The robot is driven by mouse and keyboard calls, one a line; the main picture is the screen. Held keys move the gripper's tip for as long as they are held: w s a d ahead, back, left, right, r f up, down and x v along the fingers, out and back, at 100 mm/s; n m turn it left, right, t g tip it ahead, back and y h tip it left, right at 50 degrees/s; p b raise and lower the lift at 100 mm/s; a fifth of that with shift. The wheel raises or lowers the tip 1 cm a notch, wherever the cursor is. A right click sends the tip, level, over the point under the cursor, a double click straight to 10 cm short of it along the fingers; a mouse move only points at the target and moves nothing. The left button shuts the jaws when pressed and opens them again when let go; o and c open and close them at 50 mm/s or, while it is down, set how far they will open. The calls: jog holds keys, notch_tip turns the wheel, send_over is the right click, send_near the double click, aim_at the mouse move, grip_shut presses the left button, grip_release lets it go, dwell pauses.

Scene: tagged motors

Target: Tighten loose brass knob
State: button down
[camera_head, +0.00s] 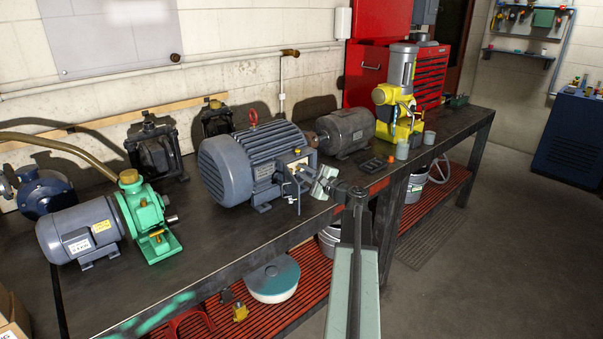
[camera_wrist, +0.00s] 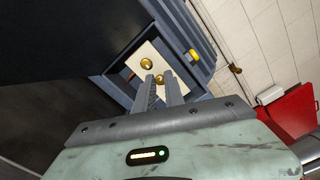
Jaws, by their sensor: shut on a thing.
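The large blue-grey motor (camera_head: 252,165) stands on the bench, with an open terminal box on its side facing me. In the wrist view the box holds a pale plate (camera_wrist: 133,77) with two brass knobs. One knob (camera_wrist: 160,79) sits between the fingertips of my gripper (camera_wrist: 159,77). The other knob (camera_wrist: 146,63) is just left of and beyond the fingertips, free of them. My gripper (camera_head: 300,178) reaches the box from the front right and is shut on the knob between its fingers. In the head view the fingers and box are too small to separate the knobs.
A green pump with a blue motor (camera_head: 83,228) stands at left. A grey motor (camera_head: 346,130) and a yellow machine (camera_head: 396,100) stand to the right along the bench (camera_head: 230,258). A red tool cabinet (camera_head: 363,70) stands behind. The floor (camera_head: 490,235) at right is clear.

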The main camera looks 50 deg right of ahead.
jog(key=shift+d+m, duration=0.1)
jog(key=shift+m, duration=1)
jog(key=shift+s+f, duration=0.1)
jog(key=c, duration=1.7)
grip_release()
jog(key=s, duration=0.7)
jog(key=shift+s+a, duration=0.35)
